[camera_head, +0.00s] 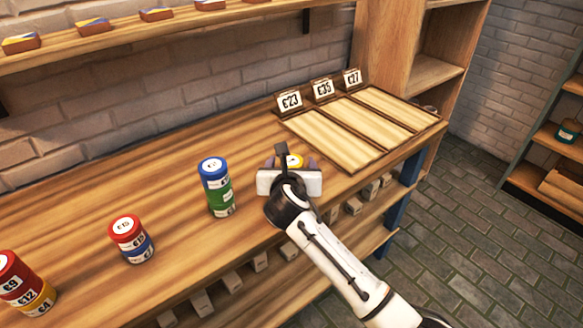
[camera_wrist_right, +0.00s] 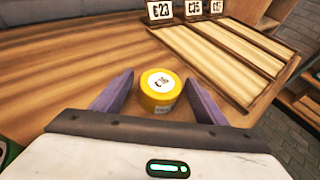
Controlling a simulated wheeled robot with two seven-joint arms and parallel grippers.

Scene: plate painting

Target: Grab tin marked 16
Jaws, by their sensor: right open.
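A yellow tin (camera_wrist_right: 160,92) with a white lid label, which seems to read 16, stands upright on the wooden table. In the head view, only its top (camera_head: 291,161) shows above my right gripper (camera_head: 288,165); the rest is hidden by the gripper. In the right wrist view, my right gripper (camera_wrist_right: 158,100) is open, with one purple finger on each side of the yellow tin. I see a gap on the left; contact on the right side is unclear. My left gripper is not in view.
Left of the gripper stand a blue-and-green tin stack (camera_head: 217,188), a red-and-blue stack (camera_head: 131,239) and a red-and-yellow stack (camera_head: 22,285). Price signs (camera_head: 323,89) stand behind wooden panels (camera_head: 345,130) at the back right. Bare table lies between the stacks.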

